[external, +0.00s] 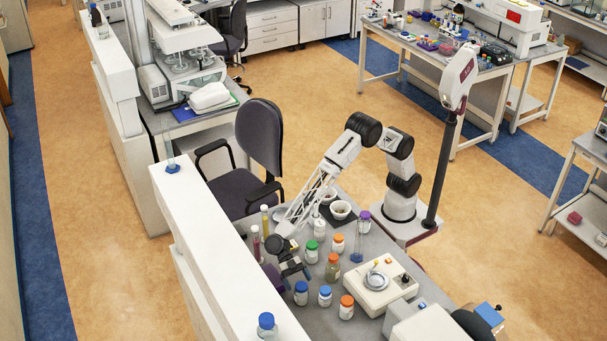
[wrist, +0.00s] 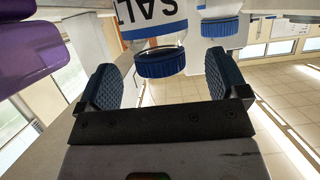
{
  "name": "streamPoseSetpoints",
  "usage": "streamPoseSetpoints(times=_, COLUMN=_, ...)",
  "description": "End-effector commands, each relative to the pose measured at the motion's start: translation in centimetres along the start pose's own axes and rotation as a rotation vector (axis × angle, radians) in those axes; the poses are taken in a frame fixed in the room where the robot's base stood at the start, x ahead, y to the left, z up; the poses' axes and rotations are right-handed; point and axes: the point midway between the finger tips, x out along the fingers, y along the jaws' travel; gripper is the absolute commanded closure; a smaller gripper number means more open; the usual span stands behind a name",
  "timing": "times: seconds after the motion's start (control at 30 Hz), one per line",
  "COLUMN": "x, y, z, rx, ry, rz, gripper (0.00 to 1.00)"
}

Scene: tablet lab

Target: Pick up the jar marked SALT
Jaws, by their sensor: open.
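The jar marked SALT (wrist: 150,15) shows at the top of the wrist view, with a blue cap and a white label with a blue band. Its cap (wrist: 161,62) lies ahead of the gap between my fingers, apart from both. In the external view it appears to be the blue-capped jar (external: 301,295) just in front of my gripper (external: 296,281), though its label is not readable there. My gripper is open and empty, and both fingers also show in the wrist view (wrist: 163,92).
A second blue-capped jar (wrist: 222,25) stands close to the right in the wrist view. Orange-capped jars (external: 346,307) and a green-capped jar (external: 312,252) stand nearby on the bench. A purple object (wrist: 35,55) is at the left. A white raised shelf (external: 225,250) runs along the bench.

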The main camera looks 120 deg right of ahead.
Motion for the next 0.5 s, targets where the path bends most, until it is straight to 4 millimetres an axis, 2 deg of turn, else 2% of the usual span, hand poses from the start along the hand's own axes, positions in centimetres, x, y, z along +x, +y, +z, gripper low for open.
streamPoseSetpoints(times=0.23, x=2.7, y=0.1, z=0.0, rx=0.0, ry=0.0, rz=0.0, gripper=0.08)
streamPoseSetpoints(times=0.5, x=3.2, y=0.1, z=0.0, rx=0.0, ry=0.0, rz=0.001, gripper=0.08)
